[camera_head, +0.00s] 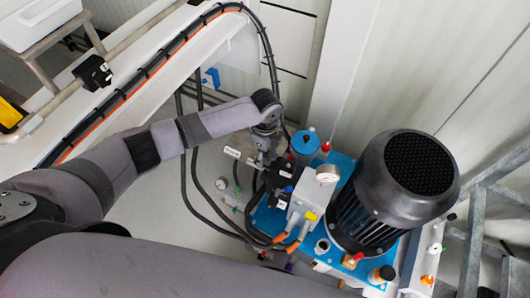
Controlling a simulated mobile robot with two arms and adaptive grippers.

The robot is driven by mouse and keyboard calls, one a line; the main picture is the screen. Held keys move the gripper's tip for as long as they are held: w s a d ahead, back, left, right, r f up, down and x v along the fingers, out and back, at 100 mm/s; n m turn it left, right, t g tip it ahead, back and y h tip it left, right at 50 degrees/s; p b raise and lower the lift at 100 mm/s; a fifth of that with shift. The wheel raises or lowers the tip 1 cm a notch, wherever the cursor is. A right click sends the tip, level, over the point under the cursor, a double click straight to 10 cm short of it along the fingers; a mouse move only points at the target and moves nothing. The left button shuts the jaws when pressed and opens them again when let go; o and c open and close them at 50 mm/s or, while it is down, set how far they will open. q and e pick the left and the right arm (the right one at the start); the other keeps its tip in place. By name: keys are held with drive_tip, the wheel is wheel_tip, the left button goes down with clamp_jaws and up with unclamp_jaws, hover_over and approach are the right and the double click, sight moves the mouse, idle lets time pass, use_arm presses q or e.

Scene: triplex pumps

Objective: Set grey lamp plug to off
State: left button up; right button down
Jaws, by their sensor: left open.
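My left arm reaches in from the left, and its left gripper (262,156) points down beside the hydraulic unit at the middle of the view. The gripper is small here, and its fingertips blend with the dark fittings behind them. It is open, and I see nothing clearly held between the fingers. I cannot pick out a grey lamp plug with certainty; it may be hidden or too small to tell. A black valve block (283,175) is just right of and below the gripper; I cannot tell whether they touch. My right gripper is not in view.
A large dark motor (390,195) stands on the blue base (268,216) at the right. Black hoses (188,170) hang left of the unit. A grey metal frame (474,230) stands at the right.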

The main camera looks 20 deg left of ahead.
use_arm(q)
wheel_tip(320, 180, up, 12)
idle(0.5)
idle(0.3)
